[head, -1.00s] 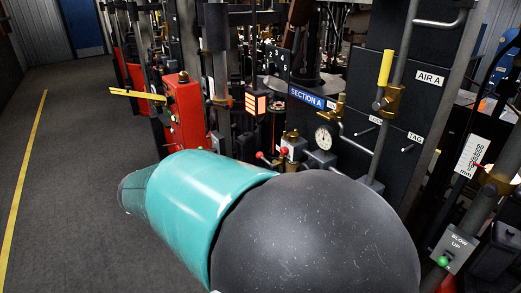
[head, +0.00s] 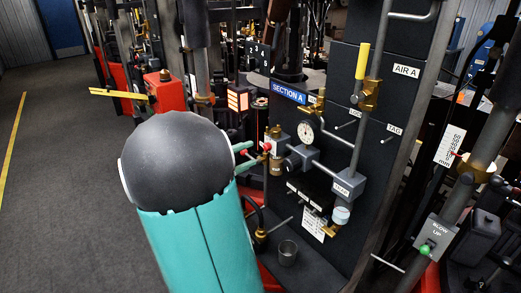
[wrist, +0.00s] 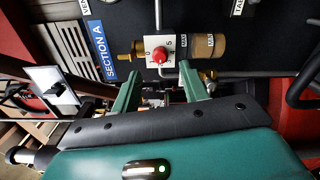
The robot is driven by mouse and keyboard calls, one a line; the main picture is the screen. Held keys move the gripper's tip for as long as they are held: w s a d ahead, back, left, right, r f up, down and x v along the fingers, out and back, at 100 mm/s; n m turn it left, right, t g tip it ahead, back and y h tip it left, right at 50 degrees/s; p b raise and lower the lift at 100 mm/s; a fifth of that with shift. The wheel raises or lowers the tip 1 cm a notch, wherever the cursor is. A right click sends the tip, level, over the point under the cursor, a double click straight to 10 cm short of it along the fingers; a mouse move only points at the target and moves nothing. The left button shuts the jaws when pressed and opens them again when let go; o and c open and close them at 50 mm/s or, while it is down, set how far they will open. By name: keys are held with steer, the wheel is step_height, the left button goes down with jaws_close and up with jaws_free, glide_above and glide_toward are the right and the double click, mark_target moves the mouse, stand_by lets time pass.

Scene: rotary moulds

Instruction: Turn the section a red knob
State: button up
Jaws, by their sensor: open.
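The red knob (wrist: 160,54) sits on a white numbered dial plate under the blue SECTION A label (wrist: 101,47), fixed to a brass fitting. In the wrist view it lies between and just beyond the two green fingertips of my gripper (wrist: 160,84). The jaws are open, one finger on each side, with nothing between them. In the head view my gripper (head: 250,156) points right at the valve group, where a small red part (head: 267,146), probably the knob, shows by the fingertips. Whether the fingers touch it cannot be told.
A pressure gauge (head: 305,133) and brass fittings stand right of the knob. A yellow-handled lever (head: 362,61) rises on the dark panel. A red box (head: 165,91) with a yellow bar stands behind on the left. A grey cup (head: 288,252) sits low on a ledge. The floor at left is clear.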

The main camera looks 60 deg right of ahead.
mark_target(264, 148)
steer(key=x, duration=0.5)
steer(key=shift+s+d, duration=0.1)
steer(key=shift+d, duration=0.2)
jaws_close()
